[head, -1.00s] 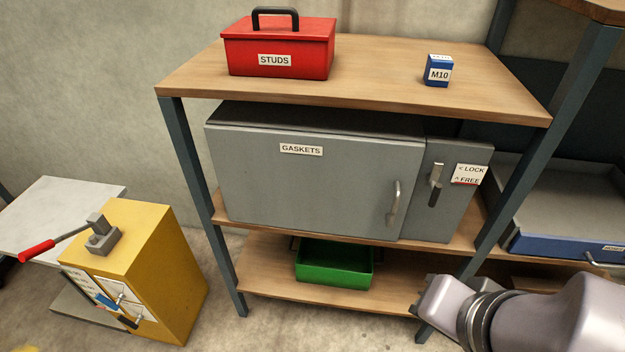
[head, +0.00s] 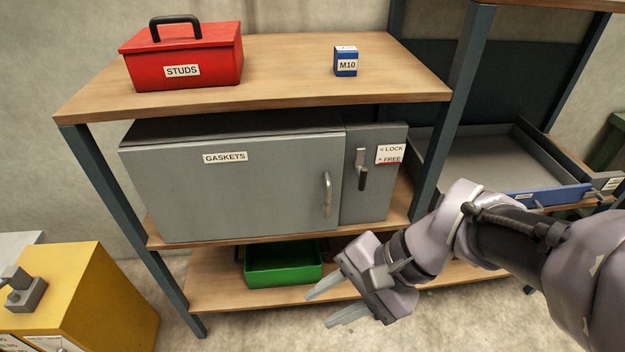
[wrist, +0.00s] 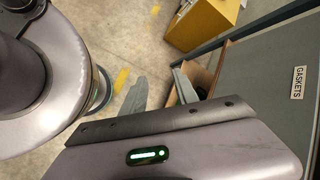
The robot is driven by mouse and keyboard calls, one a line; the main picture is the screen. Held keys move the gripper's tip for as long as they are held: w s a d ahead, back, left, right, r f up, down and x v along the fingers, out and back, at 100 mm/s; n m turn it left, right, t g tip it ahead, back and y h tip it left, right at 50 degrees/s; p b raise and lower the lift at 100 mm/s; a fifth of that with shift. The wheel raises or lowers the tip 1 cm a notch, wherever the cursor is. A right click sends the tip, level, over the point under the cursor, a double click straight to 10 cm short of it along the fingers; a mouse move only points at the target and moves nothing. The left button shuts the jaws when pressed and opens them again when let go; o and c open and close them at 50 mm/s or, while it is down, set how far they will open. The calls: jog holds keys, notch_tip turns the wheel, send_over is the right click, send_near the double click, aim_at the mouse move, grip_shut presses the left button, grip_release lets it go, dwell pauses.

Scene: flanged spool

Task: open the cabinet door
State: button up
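The grey cabinet's door (head: 235,190), labelled GASKETS, is shut on the middle shelf. Its vertical bar handle (head: 327,194) is near the door's right edge. To the right, a fixed panel (head: 385,205) carries a small lever (head: 362,168) standing vertical, its black end down, beside a label reading LOCK and FREE. My gripper (head: 318,312) is open and empty, in front of the lower shelf, below the door handle and apart from it. In the wrist view the door (wrist: 270,85) shows at the right; its handle and the lever are not in that view.
A red STUDS box (head: 182,55) and a blue M10 box (head: 346,62) stand on the top shelf. A green bin (head: 283,264) is on the lower shelf. A yellow cabinet (head: 80,300) stands left on the floor. An open drawer (head: 490,165) is at right.

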jog(key=w+a+m+y, duration=0.1)
jog(key=w+m+y, duration=0.3)
jog(key=m+t, duration=1.4)
jog(key=m, duration=0.2)
send_near(330, 196)
jog(key=shift+h, duration=0.4)
jog(key=b+x, duration=0.1)
jog(key=x, duration=0.9)
jog(key=shift+w+a+r+b, duration=0.2)
jog(key=shift+w+a+b, duration=0.05)
jog(key=shift+a+b, duration=0.15)
grip_shut()
